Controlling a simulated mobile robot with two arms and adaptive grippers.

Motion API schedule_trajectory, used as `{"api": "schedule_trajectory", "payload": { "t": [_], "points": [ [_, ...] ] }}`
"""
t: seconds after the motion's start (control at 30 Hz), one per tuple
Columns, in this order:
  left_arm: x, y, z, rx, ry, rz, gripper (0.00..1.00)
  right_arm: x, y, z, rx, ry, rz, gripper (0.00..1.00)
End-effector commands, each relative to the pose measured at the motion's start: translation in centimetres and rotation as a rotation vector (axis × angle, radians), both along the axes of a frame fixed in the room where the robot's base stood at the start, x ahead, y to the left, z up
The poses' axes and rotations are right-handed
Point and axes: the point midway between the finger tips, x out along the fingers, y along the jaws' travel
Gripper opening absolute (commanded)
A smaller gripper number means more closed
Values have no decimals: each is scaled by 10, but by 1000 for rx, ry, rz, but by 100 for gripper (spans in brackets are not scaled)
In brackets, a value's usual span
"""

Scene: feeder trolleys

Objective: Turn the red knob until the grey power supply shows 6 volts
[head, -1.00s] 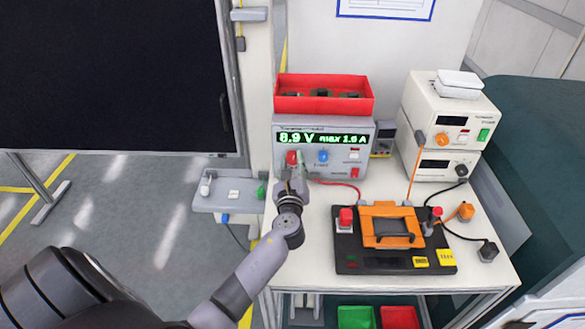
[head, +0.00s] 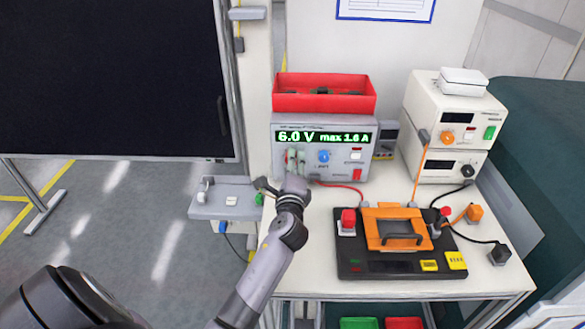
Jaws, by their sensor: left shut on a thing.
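The grey power supply (head: 347,172) stands at the back left of the white table. Its green display (head: 322,137) reads 6.0 V and max 1.6 A. My left gripper (head: 295,160) is at the left of its front panel, shut on the red knob (head: 291,156), which is mostly hidden behind the fingers. A blue knob (head: 323,156) sits just right of the gripper, apart from it. My right gripper is not in view.
A red bin (head: 324,103) stands on the power supply. A black and orange test fixture (head: 400,268) lies on the table (head: 310,265) at front right. Cream instruments (head: 455,105) are stacked at back right. Cables run between them.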

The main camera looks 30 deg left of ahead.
Motion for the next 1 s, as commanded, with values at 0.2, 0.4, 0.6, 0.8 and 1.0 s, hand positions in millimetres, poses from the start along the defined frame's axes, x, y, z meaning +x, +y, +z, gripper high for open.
{"api": "schedule_trajectory", "payload": {
  "t": [0.2, 0.4, 0.6, 0.8, 1.0],
  "points": [
    [0, 0, -1, -63, -37, -1, 3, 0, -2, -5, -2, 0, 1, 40],
    [0, 0, -1, -84, -49, 0, 3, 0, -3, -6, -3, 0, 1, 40],
    [0, 0, -1, -86, -50, 0, 3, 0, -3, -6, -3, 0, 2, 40],
    [0, 0, -1, -85, -49, 0, 33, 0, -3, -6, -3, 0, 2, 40],
    [0, 0, -1, -84, -49, 1, 47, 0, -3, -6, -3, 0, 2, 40]
  ]
}}
